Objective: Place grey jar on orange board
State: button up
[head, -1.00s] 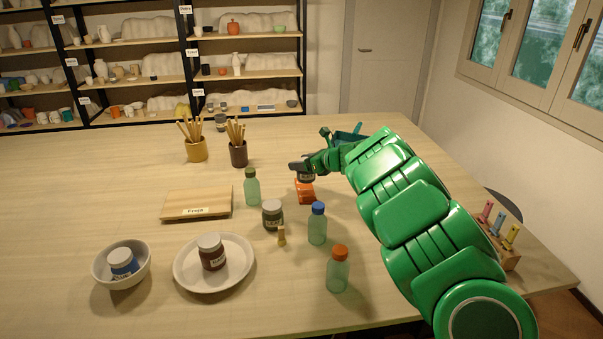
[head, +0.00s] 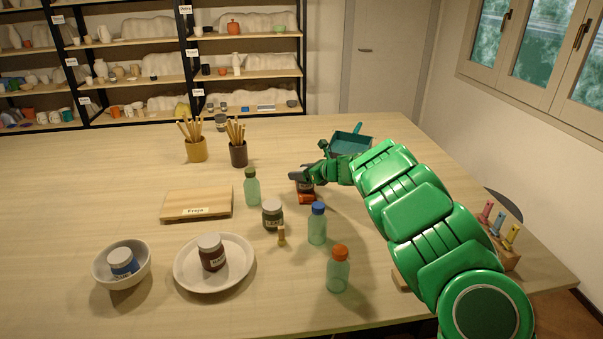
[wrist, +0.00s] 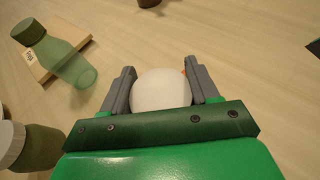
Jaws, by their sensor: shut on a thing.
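My gripper (head: 303,175) is shut on a dark grey jar (head: 306,187), gripping it near the top from above. In the wrist view the jar's pale round lid (wrist: 161,90) sits between the two fingers of the gripper (wrist: 162,73). The orange board (head: 306,199) lies on the table directly below the jar. Only its front part shows in the head view; the jar and gripper cover the rest. In the wrist view a tiny bit of orange shows by the right finger. The jar looks upright, at or just above the board; I cannot tell whether they touch.
A green-capped bottle (head: 252,187), an olive jar (head: 272,215) and a blue-capped bottle (head: 317,224) stand close by. A wooden board (head: 197,204) lies left, a teal dustpan (head: 350,143) behind. A plate (head: 239,272) with a brown jar and a bowl (head: 106,274) stand at front left.

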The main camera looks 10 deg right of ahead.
jog(key=shift+f, duration=0.1)
jog(key=o, duration=1.2)
jog(key=shift+s+d+r, duration=0.1)
jog(key=shift+r, duration=0.1)
jog(key=shift+v, duration=5.85)
jog(key=shift+f, duration=0.15)
